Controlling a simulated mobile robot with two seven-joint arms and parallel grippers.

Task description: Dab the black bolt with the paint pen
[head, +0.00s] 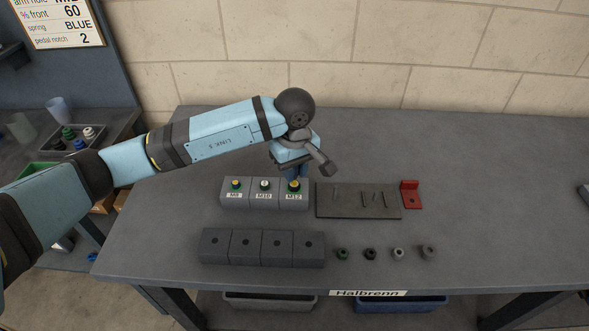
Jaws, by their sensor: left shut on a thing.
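A small black bolt (370,254) stands on the grey bench, in a row of loose bolts in front of the dark board. I cannot make out a paint pen for certain. My right gripper is not in view.
A green-tinted bolt (342,254) and lighter bolts (397,254) flank the black one. Grey blocks with holes (262,247) stand to their left. A dark board (350,208) with thin upright or lying pieces and a red bracket (411,195) lie behind.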

